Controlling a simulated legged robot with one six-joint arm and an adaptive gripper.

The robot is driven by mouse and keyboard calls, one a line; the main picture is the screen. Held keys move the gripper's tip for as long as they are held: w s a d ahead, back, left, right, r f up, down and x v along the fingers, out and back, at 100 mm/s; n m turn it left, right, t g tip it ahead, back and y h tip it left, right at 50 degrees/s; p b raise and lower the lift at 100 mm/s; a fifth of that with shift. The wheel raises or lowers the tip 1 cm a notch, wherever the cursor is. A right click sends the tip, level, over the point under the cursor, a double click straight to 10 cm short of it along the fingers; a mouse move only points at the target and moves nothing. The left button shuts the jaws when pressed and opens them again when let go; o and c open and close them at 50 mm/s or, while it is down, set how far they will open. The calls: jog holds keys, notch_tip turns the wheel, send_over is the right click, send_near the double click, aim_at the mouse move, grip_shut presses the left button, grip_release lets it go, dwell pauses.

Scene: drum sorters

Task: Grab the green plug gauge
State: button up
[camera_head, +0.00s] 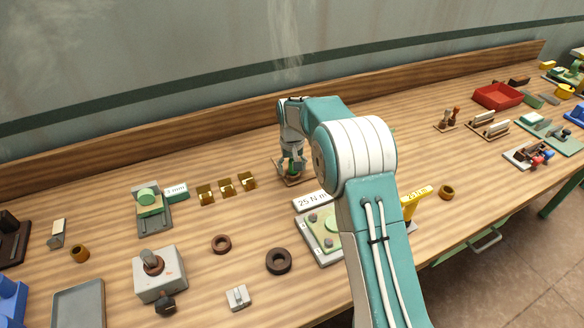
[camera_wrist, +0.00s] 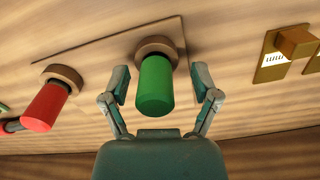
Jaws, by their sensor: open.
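The green plug gauge (camera_wrist: 155,86) stands in a round brown collar on a flat wooden base (camera_wrist: 112,48) in the wrist view. In the head view only a small bit of green (camera_head: 293,172) shows below my gripper. My gripper (camera_wrist: 160,88) is open, with one finger on each side of the green gauge. A gap shows on both sides, so the fingers look apart from it. A red plug gauge (camera_wrist: 44,106) stands in its own collar to the left in the wrist view. My arm hides part of the base in the head view.
Brass holders (camera_head: 226,188) stand left of my gripper. A "25 N m" label (camera_head: 312,200) and a plate lie close in front, partly behind my arm. A wooden back rail (camera_head: 200,128) runs behind. Bench between the gauge and the red tray (camera_head: 497,96) is mostly clear.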

jog(key=shift+d+r, duration=0.1)
jog(key=shift+d, duration=0.15)
grip_shut()
jog(key=shift+a, duration=0.1)
jog(key=shift+r, duration=0.25)
jog(key=r, duration=0.3)
jog(key=shift+s+a+r, duration=0.2)
jog(key=shift+s+r, duration=0.1)
jog(key=s+a+r, duration=0.5)
jog(key=s+r, duration=0.4)
jog(key=s, duration=0.3)
jog(key=shift+s, duration=0.2)
